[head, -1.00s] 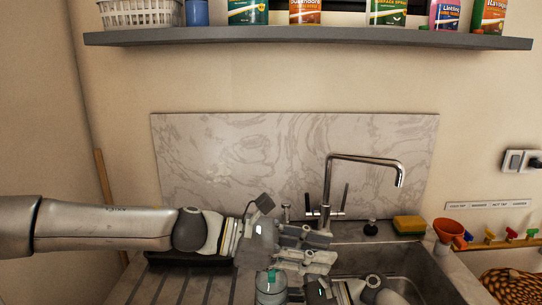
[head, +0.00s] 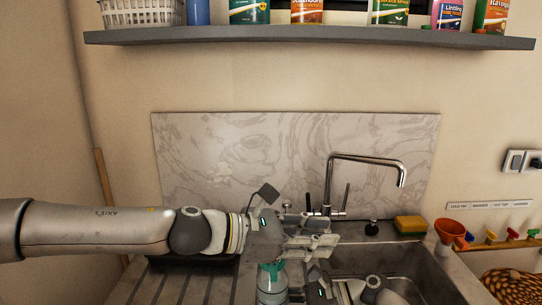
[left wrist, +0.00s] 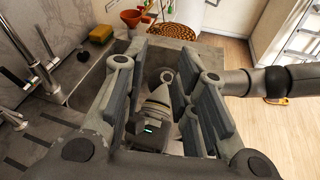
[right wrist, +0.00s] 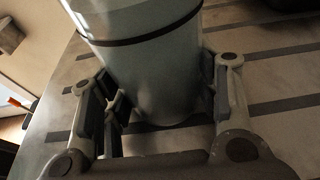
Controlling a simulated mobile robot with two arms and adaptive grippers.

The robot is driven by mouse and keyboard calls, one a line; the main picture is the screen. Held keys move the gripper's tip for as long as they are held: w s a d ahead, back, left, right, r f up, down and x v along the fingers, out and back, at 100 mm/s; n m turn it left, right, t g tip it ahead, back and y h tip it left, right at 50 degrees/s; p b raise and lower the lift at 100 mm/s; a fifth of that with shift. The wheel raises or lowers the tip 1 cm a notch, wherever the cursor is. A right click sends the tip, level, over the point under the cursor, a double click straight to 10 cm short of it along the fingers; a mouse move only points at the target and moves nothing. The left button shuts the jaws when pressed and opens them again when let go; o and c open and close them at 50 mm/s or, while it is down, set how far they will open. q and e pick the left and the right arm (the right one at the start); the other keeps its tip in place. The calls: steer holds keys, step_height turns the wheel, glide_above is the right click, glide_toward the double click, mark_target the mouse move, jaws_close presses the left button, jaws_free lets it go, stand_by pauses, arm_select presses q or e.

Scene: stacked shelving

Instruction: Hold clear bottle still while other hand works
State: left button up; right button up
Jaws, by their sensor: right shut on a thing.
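The clear bottle (head: 272,289) stands upright on the counter left of the sink, with a teal top (head: 270,268). In the right wrist view its pale body (right wrist: 152,62) with a dark band fills the space between the fingers. My right gripper (right wrist: 160,88) is shut on the bottle low on its body; in the head view it is partly cut off at the bottom edge. My left gripper (head: 318,243) is above and beside the bottle top, pointing right over the sink edge. In the left wrist view its fingers (left wrist: 170,90) are apart with nothing held between them.
The sink (head: 400,268) lies to the right, with a tall tap (head: 365,160) behind it. A yellow sponge (head: 410,225) and orange funnel (head: 449,230) are at the back right. A shelf (head: 300,36) with several products hangs above. The ribbed drainer is on the left.

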arm_select(q)
steer(key=w+a+n+t+y, duration=0.3)
steer(key=w+n+t+y, duration=0.1)
steer(key=n+y, duration=0.6)
steer(key=w+a+n+t+y, duration=0.3)
steer(key=w+n+t+y, duration=0.2)
steer(key=n+y, duration=0.5)
steer(key=shift+w+a+t+y, duration=0.35)
steer(key=shift+w+y, duration=0.45)
steer(key=shift+w, duration=0.25)
